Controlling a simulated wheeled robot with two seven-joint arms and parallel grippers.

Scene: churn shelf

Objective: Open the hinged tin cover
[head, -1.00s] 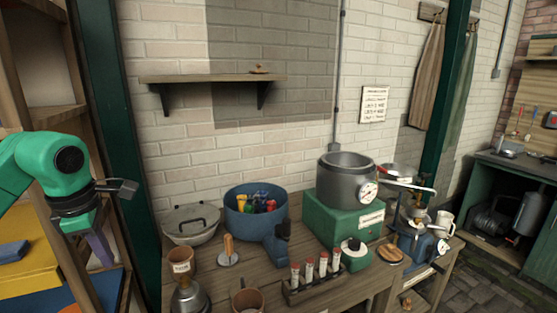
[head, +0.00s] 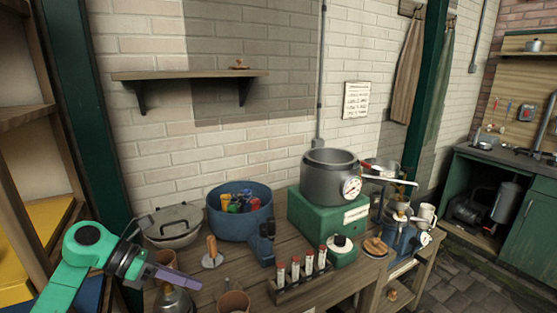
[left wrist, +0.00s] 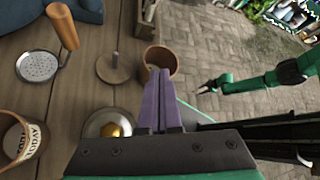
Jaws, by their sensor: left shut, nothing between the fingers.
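A round grey tin with a flat cover (head: 172,221) and a dark bar handle stands at the back left of the bench. It is the likeliest tin cover, and it looks shut. No hinge can be made out. My left gripper (head: 198,285) is in front of the tin and lower in the picture, apart from it. Its purple fingers (left wrist: 162,95) are together and empty, above the front of the bench. A green arm with a dark gripper (left wrist: 207,87) shows in the left wrist view over the paved floor. It looks like my right one, too small to read.
Close by are a blue tub (head: 240,222) of coloured things, a wooden-handled skimmer (head: 212,255), a brown pot (head: 234,303) and a rack of tubes (head: 300,279). A steel pot (head: 328,180) stands on a green box. A wall shelf (head: 190,75) hangs above.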

